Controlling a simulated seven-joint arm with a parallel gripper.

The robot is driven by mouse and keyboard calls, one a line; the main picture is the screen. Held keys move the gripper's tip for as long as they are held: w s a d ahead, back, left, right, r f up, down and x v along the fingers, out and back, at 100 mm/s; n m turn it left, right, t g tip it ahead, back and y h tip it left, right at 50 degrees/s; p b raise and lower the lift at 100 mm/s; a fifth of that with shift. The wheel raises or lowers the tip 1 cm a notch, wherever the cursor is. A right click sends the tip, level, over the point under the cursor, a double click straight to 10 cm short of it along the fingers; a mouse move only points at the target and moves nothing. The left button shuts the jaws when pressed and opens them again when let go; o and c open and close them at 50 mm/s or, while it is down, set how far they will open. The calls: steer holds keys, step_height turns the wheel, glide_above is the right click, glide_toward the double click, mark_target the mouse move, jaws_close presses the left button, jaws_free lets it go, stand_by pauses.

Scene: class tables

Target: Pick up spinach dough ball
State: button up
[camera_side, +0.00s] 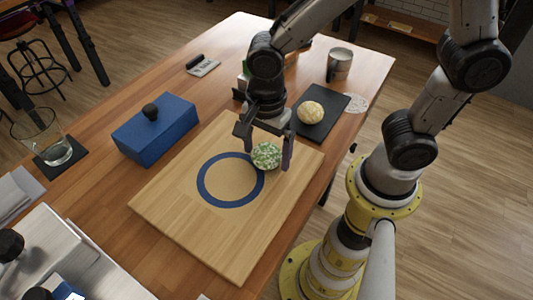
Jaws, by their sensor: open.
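A green, speckled spinach dough ball (266,156) is at the upper right edge of a blue ring on a wooden board (190,232). My gripper (265,151) points down over it with its fingers apart. One finger is to the left of the ball and the other to its right. I cannot tell whether either finger touches the ball. The ball seems to rest on the board.
A dark slate (322,124) with a pale yellow ball (310,112) lies behind my gripper. A blue box (155,129) with a black knob stands left of the board. A metal cup (339,65) stands at the back, and a glass (44,137) at far left. The board's front is clear.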

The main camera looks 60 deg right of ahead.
steer(key=c, duration=1.4)
steer(key=shift+o, duration=0.2)
steer(key=shift+r, duration=0.1)
